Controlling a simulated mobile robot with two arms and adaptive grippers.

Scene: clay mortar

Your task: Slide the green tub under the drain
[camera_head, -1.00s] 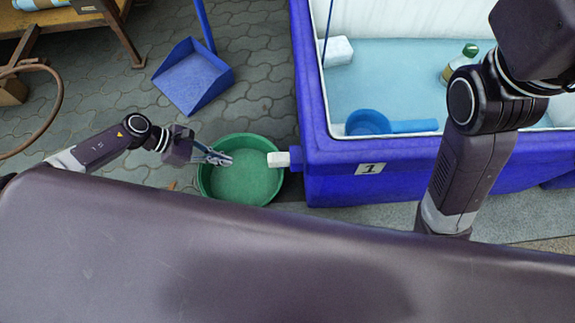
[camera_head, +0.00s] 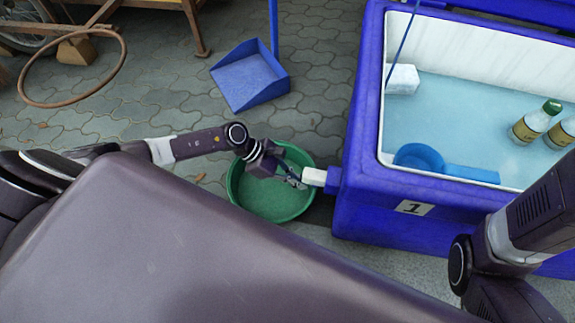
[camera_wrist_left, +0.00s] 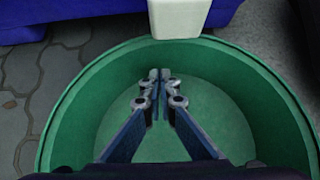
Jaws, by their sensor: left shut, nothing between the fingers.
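The round green tub (camera_head: 262,203) stands on the paving beside the blue cooler. It looks empty. The drain (camera_head: 314,177), a white spout on the cooler's left side, reaches to the tub's right rim as seen from the head. My left gripper (camera_head: 297,182) is shut and empty, over the tub's inside near the drain. In the left wrist view its closed fingers (camera_wrist_left: 160,78) are over the tub's floor, and the white drain end (camera_wrist_left: 179,17) overlaps the far rim (camera_wrist_left: 110,55). I cannot tell whether the fingers touch the tub. My right gripper is out of view.
The blue cooler (camera_head: 365,205), marked 1, holds pale blue water, bottles (camera_head: 530,124) and a blue scoop (camera_head: 420,157). A blue dustpan (camera_head: 250,82) lies behind the tub. A rusty hoop (camera_head: 122,62) and wooden legs are at upper left.

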